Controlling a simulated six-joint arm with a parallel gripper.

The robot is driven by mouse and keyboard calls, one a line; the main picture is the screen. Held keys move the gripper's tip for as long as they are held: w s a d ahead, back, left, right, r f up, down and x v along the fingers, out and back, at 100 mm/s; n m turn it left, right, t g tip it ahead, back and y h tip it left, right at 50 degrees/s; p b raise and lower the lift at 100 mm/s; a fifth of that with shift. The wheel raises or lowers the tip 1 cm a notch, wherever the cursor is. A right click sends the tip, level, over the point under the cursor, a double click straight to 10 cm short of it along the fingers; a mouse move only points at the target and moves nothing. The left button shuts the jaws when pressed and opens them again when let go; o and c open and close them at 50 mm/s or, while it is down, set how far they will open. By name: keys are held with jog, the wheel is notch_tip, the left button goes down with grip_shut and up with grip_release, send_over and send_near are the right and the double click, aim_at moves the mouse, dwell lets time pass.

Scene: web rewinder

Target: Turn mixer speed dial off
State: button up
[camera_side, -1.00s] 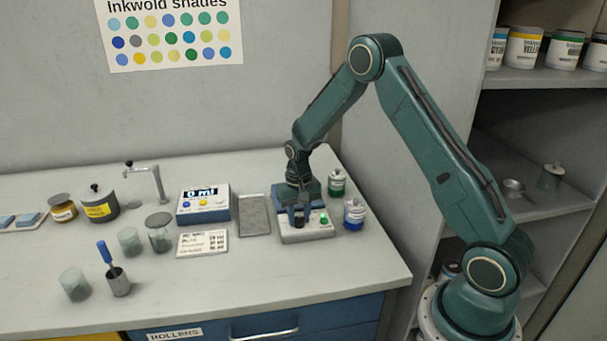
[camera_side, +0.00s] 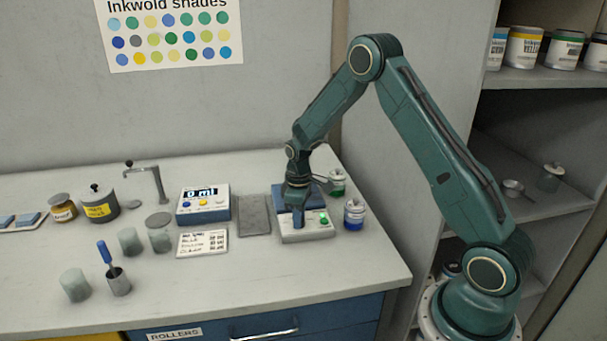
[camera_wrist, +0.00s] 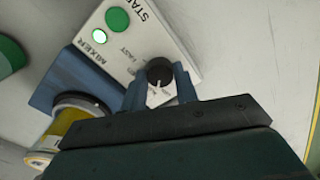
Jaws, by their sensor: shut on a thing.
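The mixer (camera_side: 306,238) is a low unit with a white sloped front panel and a blue back, at the right of the bench. Its panel (camera_wrist: 140,48) fills the upper middle of the wrist view, with "MIXER" and "FAST" lettering. The black speed dial (camera_wrist: 159,71) with a white pointer line sits between my two blue fingertips. My gripper (camera_wrist: 161,84) is shut on the dial. In the side view my gripper (camera_side: 298,217) comes down over the panel and hides the dial. The pointer's exact setting is hard to read. A green button (camera_wrist: 117,20) and a lit green lamp (camera_wrist: 99,37) are beside the dial.
A blue-labelled jar (camera_side: 354,215) and a green-labelled jar (camera_side: 337,183) stand close to the mixer's right. The bench front is clear.

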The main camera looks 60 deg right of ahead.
jog(key=n, duration=0.5)
jog(key=shift+r, duration=0.1)
dwell(0.5)
jog(key=o, duration=1)
jog(key=shift+c, duration=0.2)
notch_tip(320, 180, up, 14)
dwell(0.3)
